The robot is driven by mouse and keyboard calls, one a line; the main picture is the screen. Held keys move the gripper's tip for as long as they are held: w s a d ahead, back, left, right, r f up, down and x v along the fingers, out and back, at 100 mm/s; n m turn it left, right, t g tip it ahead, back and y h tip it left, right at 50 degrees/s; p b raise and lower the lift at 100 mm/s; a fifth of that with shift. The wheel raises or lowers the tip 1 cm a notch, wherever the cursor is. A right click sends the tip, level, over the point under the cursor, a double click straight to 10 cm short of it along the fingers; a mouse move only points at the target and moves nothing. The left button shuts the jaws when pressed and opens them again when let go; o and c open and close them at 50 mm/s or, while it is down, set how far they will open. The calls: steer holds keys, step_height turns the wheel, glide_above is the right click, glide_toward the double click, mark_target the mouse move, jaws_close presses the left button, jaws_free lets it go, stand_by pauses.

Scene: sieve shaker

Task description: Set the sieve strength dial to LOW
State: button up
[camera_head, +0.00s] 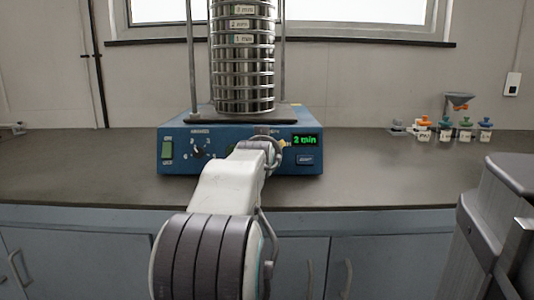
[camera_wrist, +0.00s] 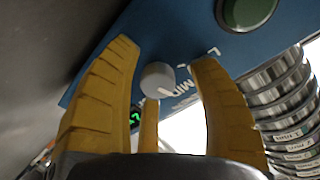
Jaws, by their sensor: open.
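The blue sieve shaker (camera_head: 175,165) stands on the bench with a dial (camera_head: 198,150) left of centre on its front panel. My gripper (camera_head: 270,143) is at the panel, left of the green "2 min" display (camera_head: 305,140), and it covers part of the front. In the wrist view, my gripper (camera_wrist: 163,54) is open, its yellow fingers on either side of a small grey round knob (camera_wrist: 157,80). I cannot tell whether they touch it. White lettering beside the knob is partly hidden, and its pointer setting cannot be read.
A metal sieve stack (camera_head: 242,65) stands on the shaker between upright rods. A round green part (camera_wrist: 248,12) shows in the wrist view. Small bottles (camera_head: 445,130) stand at the right; the bench between is clear.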

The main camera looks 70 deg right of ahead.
steer(key=v, duration=1.2)
steer(key=shift+r, duration=0.1)
